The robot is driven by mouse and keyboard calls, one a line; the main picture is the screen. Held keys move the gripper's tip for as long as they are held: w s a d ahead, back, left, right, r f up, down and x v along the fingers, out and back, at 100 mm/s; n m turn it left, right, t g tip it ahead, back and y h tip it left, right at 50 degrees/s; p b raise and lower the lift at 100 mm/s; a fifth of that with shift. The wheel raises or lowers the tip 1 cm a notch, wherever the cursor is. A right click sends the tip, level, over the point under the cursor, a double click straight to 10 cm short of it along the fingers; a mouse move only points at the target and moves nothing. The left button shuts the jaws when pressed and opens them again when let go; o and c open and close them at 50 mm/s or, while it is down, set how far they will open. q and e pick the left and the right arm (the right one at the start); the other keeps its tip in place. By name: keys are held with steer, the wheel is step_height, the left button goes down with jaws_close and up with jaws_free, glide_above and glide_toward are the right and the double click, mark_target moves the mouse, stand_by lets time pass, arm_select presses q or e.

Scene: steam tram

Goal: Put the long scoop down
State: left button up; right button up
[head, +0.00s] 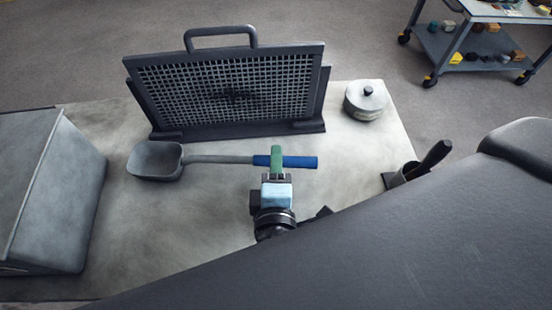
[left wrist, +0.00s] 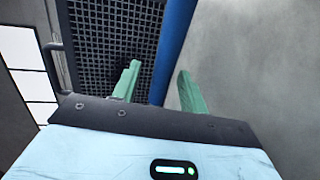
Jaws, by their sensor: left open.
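The long scoop (head: 220,159) has a grey pan at the left, a thin grey shaft and a blue grip at the right. It lies level in front of the upright mesh panel, seemingly on the grey tabletop; any small gap under it cannot be told. My left gripper (head: 276,160) has its green fingers at the left part of the blue grip. In the left wrist view the green fingers (left wrist: 158,88) are apart, with the blue grip (left wrist: 176,45) running between and beyond them. My right gripper is in neither view.
The dark framed mesh panel (head: 230,88) stands close behind the scoop. A round lidded pot (head: 366,101) is at the back right of the table (head: 200,215). A grey box (head: 45,190) stands at the left. A dark holder with a handle (head: 412,170) is at the right.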

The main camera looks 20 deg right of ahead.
arm_select(q)
steer(key=v, duration=0.6)
steer(key=shift+o, duration=0.5)
stand_by(2.7)
